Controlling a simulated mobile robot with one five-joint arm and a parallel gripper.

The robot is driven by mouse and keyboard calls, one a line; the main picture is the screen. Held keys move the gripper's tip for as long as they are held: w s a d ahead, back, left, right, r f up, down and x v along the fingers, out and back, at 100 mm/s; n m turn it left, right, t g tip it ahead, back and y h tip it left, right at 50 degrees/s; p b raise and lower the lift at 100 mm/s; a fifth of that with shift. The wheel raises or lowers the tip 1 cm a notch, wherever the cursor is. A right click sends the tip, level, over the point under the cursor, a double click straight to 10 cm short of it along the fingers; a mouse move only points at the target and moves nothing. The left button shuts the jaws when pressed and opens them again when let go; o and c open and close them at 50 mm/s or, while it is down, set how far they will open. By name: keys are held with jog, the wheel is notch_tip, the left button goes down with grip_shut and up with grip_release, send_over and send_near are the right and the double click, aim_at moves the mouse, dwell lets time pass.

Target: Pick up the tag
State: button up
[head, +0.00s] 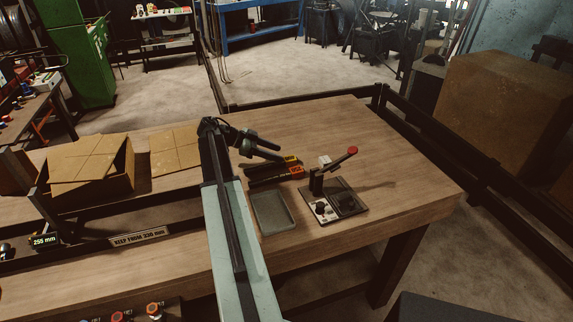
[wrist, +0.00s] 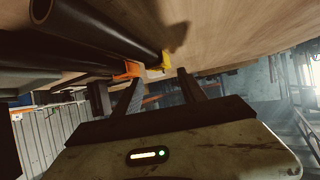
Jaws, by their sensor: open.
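Two dark hoses lie side by side on the workbench; a yellow tag (head: 291,159) is at the end of one and an orange tag (head: 297,170) at the end of the other. In the wrist view the yellow tag (wrist: 160,63) shows ahead between my fingers, and the orange tag (wrist: 128,71) is beside the left fingertip. My gripper (head: 279,151) is open and empty, close to the hose ends. It also shows in the wrist view (wrist: 160,82). I cannot tell whether a finger touches a tag.
A grey tray (head: 273,212) lies in front of the hoses. A hose crimper (head: 335,203) with a red-knobbed lever stands right of it, a small white block (head: 324,160) behind. Cardboard boxes (head: 92,170) are at left. The bench's far right is clear.

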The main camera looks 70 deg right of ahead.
aim_at(290, 158)
jog(key=shift+x, duration=0.8)
jog(key=b+x, duration=0.1)
jog(key=x, duration=0.1)
jog(key=b+x, duration=0.2)
jog(key=shift+s+f, duration=0.1)
jog(key=shift+f, duration=0.35)
jog(key=shift+s+d, duration=0.2)
jog(key=shift+s, duration=0.1)
grip_shut()
